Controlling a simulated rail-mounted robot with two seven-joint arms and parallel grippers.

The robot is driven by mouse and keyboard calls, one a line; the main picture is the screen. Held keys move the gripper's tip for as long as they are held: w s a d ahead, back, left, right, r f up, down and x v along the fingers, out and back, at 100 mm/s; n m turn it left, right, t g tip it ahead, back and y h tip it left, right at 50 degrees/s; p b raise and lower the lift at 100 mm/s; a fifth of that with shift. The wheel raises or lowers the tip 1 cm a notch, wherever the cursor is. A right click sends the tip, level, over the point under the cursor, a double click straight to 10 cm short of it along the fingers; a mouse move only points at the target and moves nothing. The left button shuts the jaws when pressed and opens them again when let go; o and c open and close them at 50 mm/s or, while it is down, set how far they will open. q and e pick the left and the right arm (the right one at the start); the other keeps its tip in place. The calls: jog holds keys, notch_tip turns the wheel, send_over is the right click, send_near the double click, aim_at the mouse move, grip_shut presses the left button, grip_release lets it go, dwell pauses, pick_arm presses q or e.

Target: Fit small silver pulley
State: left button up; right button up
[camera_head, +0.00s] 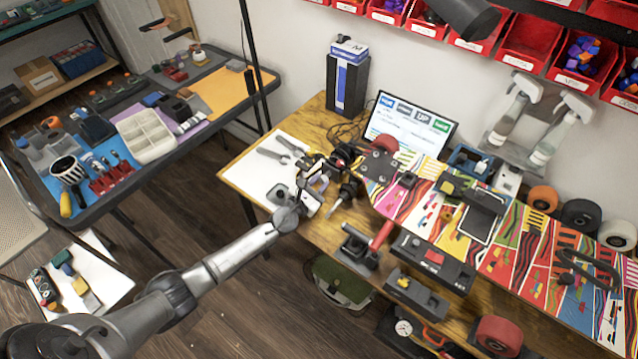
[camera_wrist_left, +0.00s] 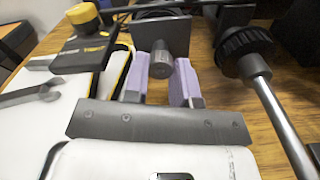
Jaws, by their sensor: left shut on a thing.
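My left gripper (camera_head: 318,178) is over the left end of the wooden bench, among dark tools and fixtures. In the left wrist view its two purple finger pads (camera_wrist_left: 162,80) close on a small grey metal cylinder (camera_wrist_left: 160,58). This cylinder looks like the small silver pulley, but its far side is hidden. A dark plate (camera_wrist_left: 135,32) stands just behind it; I cannot tell whether they touch. In the head view the held piece is too small to make out. My right gripper is not in view.
A screwdriver-like tool (camera_wrist_left: 268,80) with a black handle lies close right of the fingers. A black and yellow tool (camera_wrist_left: 88,45) is at left. A colourful board (camera_head: 500,235) covers the bench's right side. A white sheet (camera_head: 255,175) with wrenches lies left of the gripper.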

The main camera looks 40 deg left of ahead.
pick_arm(q)
jog(key=shift+w, duration=0.15)
dwell(0.8)
jog(key=o, duration=0.9)
jog(key=shift+c, duration=1.2)
jog(key=shift+s+p, duration=0.35)
jog(key=shift+s, duration=1)
jog(key=shift+s+p, duration=0.4)
jog(key=shift+s, duration=2.05)
